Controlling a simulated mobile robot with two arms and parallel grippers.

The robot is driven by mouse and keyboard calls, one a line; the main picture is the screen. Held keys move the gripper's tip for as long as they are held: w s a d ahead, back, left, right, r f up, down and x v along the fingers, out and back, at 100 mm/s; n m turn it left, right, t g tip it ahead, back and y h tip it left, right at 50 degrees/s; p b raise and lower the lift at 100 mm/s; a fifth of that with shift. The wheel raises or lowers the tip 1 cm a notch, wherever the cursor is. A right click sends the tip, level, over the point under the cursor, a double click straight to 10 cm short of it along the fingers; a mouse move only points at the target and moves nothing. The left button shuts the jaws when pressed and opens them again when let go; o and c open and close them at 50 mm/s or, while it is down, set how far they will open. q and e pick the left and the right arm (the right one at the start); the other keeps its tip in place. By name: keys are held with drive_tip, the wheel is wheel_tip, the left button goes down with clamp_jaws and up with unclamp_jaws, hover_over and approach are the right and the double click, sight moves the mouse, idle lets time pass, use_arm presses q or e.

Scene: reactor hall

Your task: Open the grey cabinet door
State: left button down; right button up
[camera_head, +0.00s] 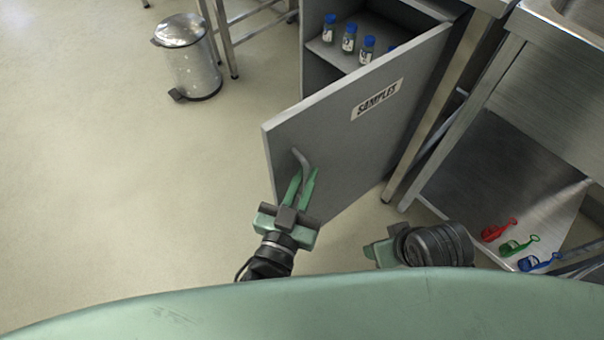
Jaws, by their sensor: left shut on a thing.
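The grey cabinet door (340,140), labelled SAMPLES, stands well open, swung out from the grey cabinet (312,72). Its curved handle (301,158) is near the door's free edge. My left gripper (305,176) is shut on the handle, its green fingers reaching up to it from below. Inside the cabinet, several blue-capped bottles (349,38) stand on a shelf. My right gripper (374,254) is low in the view, right of the door and apart from it; its fingers are mostly hidden.
A metal pedal bin (188,58) stands on the floor at upper left. A steel bench with a lower shelf (485,165) is at the right, with red (497,230), green (518,245) and blue (538,262) tagged items. The floor left of the door is clear.

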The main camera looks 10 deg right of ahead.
use_arm(q)
drive_tip(key=shift+r, duration=0.1)
drive_tip(key=c, duration=1.5)
unclamp_jaws()
drive_tip(key=shift+s+a, duration=0.1)
drive_tip(key=shift+s+a, duration=0.15)
drive_tip(key=shift+s, duration=0.15)
drive_tip(key=v, duration=0.7)
use_arm(e)
drive_tip(key=shift+w+f, duration=0.2)
drive_tip(key=shift+f, duration=0.25)
drive_tip(key=shift+w+a+r, duration=0.1)
